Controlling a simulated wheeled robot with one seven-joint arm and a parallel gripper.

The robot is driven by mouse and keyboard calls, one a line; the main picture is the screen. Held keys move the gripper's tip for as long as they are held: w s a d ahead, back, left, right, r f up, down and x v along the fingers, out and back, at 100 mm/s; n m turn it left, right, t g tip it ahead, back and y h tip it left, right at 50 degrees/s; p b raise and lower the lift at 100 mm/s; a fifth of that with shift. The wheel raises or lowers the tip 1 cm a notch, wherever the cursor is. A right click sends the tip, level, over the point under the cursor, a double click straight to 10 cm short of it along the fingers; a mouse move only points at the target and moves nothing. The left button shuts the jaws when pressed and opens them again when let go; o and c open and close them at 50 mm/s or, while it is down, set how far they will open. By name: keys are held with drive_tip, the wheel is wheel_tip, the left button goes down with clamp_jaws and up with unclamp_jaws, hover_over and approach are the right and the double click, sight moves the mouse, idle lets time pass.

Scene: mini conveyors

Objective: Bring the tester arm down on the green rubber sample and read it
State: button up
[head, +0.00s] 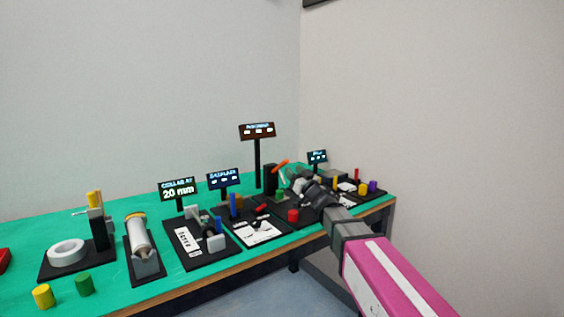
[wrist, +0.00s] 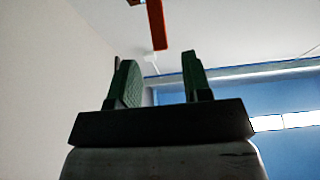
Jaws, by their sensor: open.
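The tester's orange-red arm (head: 280,166) sticks up and to the right from a black post (head: 270,180) on the table, so it is raised. In the wrist view the arm (wrist: 156,24) shows beyond my fingertips, between their lines and apart from them. My gripper (head: 292,177) is at the tester, just right of the orange-red arm. In the wrist view my gripper (wrist: 157,72) is open, its two green-padded fingers apart with nothing between them. A small green patch (head: 278,197), perhaps the green rubber sample, lies low by the post, partly hidden and too small to be sure.
A dark sign (head: 257,131) on a tall post stands behind the tester. A red cylinder (head: 293,215) stands in front of it, near my forearm. Other stations with signs stand left along the green table (head: 120,296). Small coloured blocks (head: 362,188) stand right of my arm.

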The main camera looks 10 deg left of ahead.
sight(287, 163)
drive_tip(key=x, duration=0.7)
drive_tip(key=shift+w+r, duration=0.1)
clamp_jaws()
